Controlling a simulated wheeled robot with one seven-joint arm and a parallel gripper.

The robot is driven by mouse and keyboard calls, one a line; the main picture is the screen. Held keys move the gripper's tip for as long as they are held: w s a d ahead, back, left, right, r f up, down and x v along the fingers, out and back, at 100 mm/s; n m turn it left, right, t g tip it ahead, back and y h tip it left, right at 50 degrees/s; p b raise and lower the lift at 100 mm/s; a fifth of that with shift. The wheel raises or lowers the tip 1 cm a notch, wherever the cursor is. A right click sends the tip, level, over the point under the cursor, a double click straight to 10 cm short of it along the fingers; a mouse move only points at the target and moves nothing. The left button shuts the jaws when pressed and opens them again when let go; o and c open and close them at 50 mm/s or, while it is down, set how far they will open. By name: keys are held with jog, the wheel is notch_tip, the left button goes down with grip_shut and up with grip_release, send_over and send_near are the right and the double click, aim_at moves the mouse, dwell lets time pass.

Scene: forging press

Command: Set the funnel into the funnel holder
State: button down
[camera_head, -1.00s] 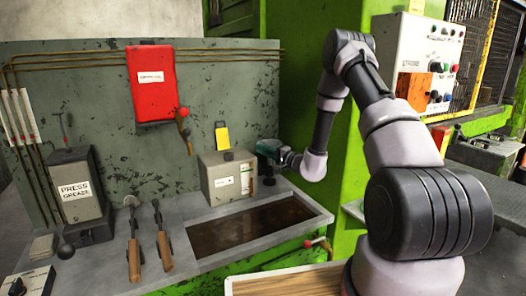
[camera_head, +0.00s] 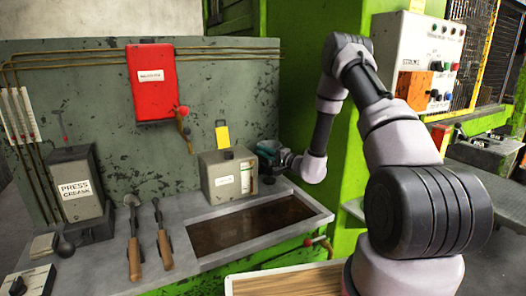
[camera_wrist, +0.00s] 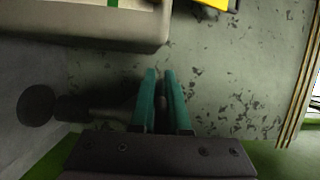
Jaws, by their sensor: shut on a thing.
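My gripper (camera_head: 268,149), with teal fingers, is at the back right of the bench, right beside the grey box-shaped tank (camera_head: 222,181). In the wrist view its fingers (camera_wrist: 160,75) are close together in front of the green wall. A dark tapered shape (camera_wrist: 95,106) runs from beside the fingers toward the bench; it may be the funnel, but it is dim and partly behind the fingers. A black round piece (camera_wrist: 36,105) lies low at its end, perhaps the funnel holder. What lies between the fingertips is hard to make out.
The tank's pale side (camera_wrist: 90,27) is close to the fingers. A yellow tag (camera_head: 222,136) is above the tank. A sunken dark basin (camera_head: 245,227) lies in front. A red box (camera_head: 152,85) hangs on the wall. Two wooden-handled tools (camera_head: 134,258) lie left.

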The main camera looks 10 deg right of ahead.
jog(key=shift+f, duration=1.8)
jog(key=c, duration=0.8)
grip_release()
